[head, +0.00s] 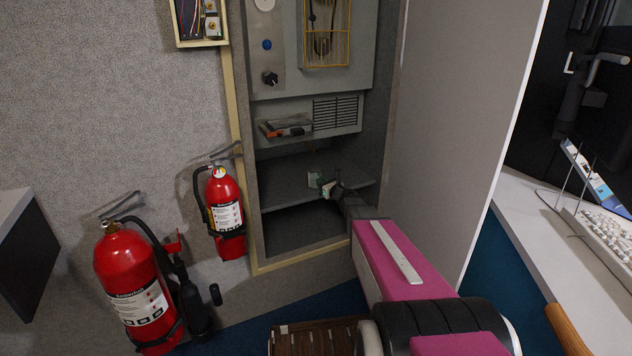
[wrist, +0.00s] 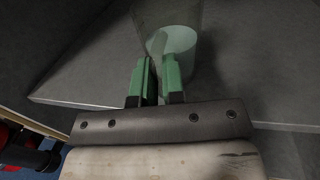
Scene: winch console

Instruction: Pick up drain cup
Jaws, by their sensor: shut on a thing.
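The drain cup (wrist: 172,22), a clear, pale greenish cylinder, is in the upper middle of the wrist view. My gripper (wrist: 158,82) has its two green fingers close together at the cup's near side, shut on the cup. The finger tips overlap the cup, so the exact contact is hard to see. In the head view my gripper (head: 327,187) reaches into the open cabinet, and the small pale green shape of the cup (head: 314,179) shows just left of it at the shelf. I cannot tell whether the cup touches the shelf.
The grey cabinet shelf (head: 278,196) lies under my gripper, with an open space below. Above it a ledge carries an orange and dark tool (head: 287,129). The cabinet's side panel (head: 455,120) stands close on the right. Two red extinguishers (head: 225,208) (head: 133,280) are at left.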

